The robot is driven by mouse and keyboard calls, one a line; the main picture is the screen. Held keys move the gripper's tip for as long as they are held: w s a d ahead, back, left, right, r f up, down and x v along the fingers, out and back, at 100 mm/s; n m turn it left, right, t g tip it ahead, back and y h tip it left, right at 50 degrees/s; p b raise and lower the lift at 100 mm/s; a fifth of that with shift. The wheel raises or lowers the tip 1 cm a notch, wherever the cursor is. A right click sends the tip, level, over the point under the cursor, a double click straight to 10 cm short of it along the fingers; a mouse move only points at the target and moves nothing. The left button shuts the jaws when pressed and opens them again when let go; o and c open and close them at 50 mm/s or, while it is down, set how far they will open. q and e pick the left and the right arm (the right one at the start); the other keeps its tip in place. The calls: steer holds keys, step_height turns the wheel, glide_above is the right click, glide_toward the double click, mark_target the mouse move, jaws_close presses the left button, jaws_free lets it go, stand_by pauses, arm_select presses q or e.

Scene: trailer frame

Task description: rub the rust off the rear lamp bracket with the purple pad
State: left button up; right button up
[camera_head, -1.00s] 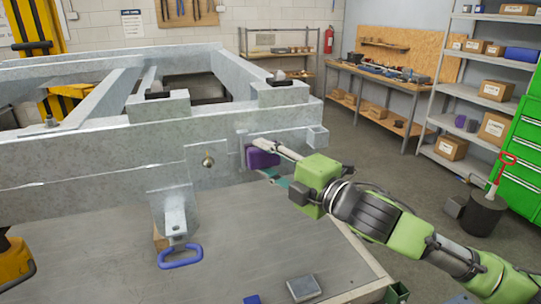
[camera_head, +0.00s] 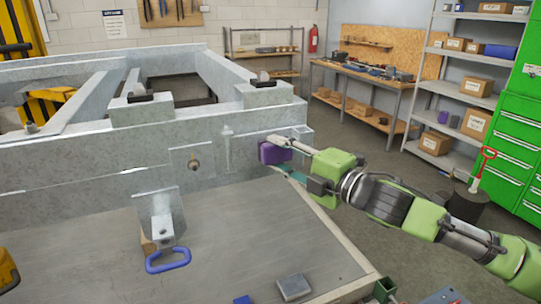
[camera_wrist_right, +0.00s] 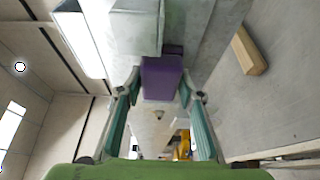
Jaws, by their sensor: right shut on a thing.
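The purple pad (camera_head: 271,154) is a small block against the near face of the grey metal frame (camera_head: 95,152), close to its right end. My right gripper (camera_head: 287,148) is shut on the pad. In the right wrist view the pad (camera_wrist_right: 162,78) sits between the two fingers, beside a grey box-shaped part. The pad and fingers partly hide this area, and no rust is clear. My left gripper is not in view.
A grey table (camera_head: 265,225) lies below the frame. It carries a metal block (camera_head: 293,287) and, near the frame, a plate with a blue handle (camera_head: 168,262). A round fitting (camera_head: 193,164) sits on the frame face. Shelves and a workbench stand well back.

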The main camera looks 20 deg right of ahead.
steer(key=shift+d, duration=0.45)
steer(key=shift+a+r+p, duration=0.1)
steer(key=shift+a+p, duration=0.45)
steer(key=shift+a, duration=0.5)
steer(key=shift+s+a+p, duration=0.1)
steer(key=shift+a+p, duration=0.55)
steer(key=shift+a, duration=2)
steer(key=shift+s, duration=0.1)
steer(key=shift+s+d+f, duration=0.1)
steer(key=shift+s+f, duration=0.15)
steer(key=shift+s, duration=0.4)
steer(key=b, duration=0.1)
glide_toward(240, 154)
steer(key=shift+s+a, duration=0.25)
steer(key=shift+a, duration=0.85)
